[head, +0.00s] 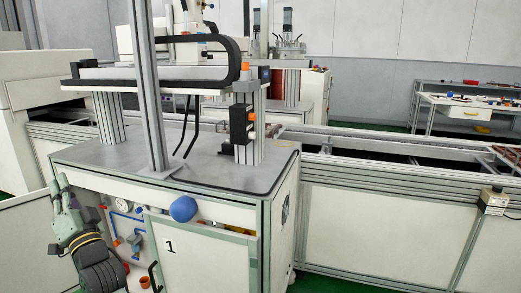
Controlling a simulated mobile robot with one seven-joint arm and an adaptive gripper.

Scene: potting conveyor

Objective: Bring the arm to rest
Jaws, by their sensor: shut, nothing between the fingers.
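My gripper (60,184) is at the lower left of the head view, in front of the left side of the workstation cabinet. Its dark fingers point up and are shut with nothing visible between them. My dark wrist, with a yellow band, shows below it, and the rest of the arm is out of view. I cannot tell whether the gripper touches the cabinet.
A conveyor (350,145) runs behind and to the right. A white table (470,101) with small items stands farther back.

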